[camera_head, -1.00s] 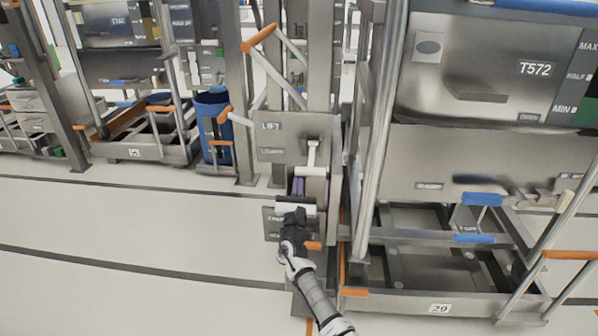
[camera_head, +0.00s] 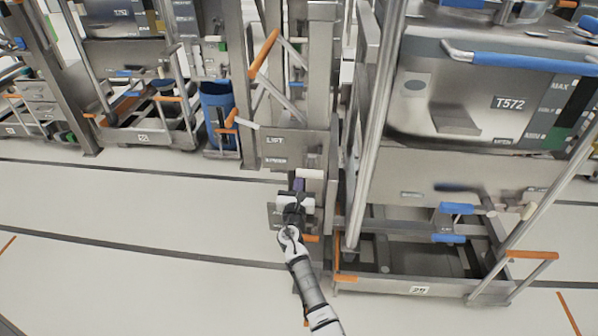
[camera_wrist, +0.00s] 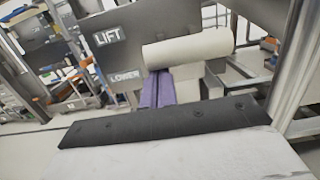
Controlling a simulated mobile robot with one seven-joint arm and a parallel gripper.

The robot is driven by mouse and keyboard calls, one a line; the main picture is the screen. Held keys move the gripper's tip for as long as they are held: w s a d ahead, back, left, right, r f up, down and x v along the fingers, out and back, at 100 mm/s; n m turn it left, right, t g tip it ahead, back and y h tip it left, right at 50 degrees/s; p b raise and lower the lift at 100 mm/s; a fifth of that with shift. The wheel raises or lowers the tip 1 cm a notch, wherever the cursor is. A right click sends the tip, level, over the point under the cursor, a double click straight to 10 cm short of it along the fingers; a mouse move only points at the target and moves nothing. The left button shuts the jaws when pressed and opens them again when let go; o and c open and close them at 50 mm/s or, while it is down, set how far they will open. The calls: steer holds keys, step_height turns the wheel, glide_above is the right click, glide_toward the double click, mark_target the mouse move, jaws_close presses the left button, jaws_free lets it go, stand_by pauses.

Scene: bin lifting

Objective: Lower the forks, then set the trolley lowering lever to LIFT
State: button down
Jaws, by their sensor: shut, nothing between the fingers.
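The trolley lowering lever has a white cylindrical handle (camera_head: 309,174), to the right of the LIFT/LOWER plate (camera_head: 298,143). In the wrist view the handle (camera_wrist: 188,47) lies almost level, right of and a little above the LOWER label. My gripper (camera_head: 298,185) is shut and empty, with its purple fingertips (camera_wrist: 155,88) side by side just under the handle. They look close to it or touching; I cannot tell which. The lever's shaft does not show clearly. I cannot make out the forks or their height.
The T572 bin (camera_head: 500,100) with blue handles stands to the right, above a wheeled grey frame (camera_head: 380,287). Steel posts and orange-handled bars rise behind the plate. A blue barrel (camera_head: 217,105) stands behind left. The floor at left is clear.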

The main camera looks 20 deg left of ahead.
mark_target(299, 174)
steer(key=shift+r+p, duration=1.05)
steer(key=shift+p, duration=0.3)
steer(key=shift+r+p, duration=0.45)
steer(key=shift+p, duration=0.05)
steer(key=shift+w+r, duration=0.15)
steer(key=shift+r, duration=0.1)
step_height(299, 174, down, 5)
steer(key=b, duration=0.5)
steer(key=s+d+r+p, duration=0.2)
steer(key=s, duration=0.7)
steer(key=shift+d, duration=0.2)
steer(key=shift+f, duration=0.1)
